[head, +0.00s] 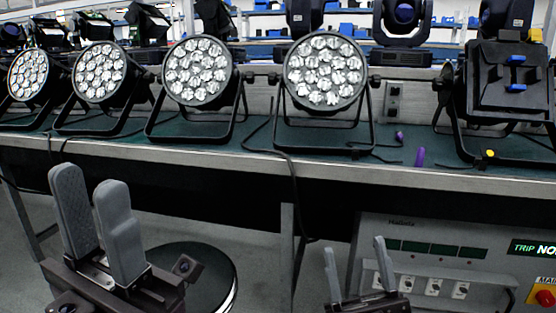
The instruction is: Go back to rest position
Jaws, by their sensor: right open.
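My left gripper (90,180) is at the lower left of the head view, in front of the bench. Its two grey fingers point up, with only a narrow gap showing between them from this angle and nothing seen held. My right gripper (354,247) is at the bottom, right of centre, low in front of a grey panel below the bench. Its fingers stand apart with nothing between them, so it is open and empty. Both grippers are below the bench top and apart from the lamps on it.
Several par cans, one of them here (325,72), stand in a row on the green bench (240,150). A purple item (420,157) lies near its edge. A black cable (293,200) hangs over the front. A dark round top (205,270) is beside my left gripper. A power panel (440,252) is below right.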

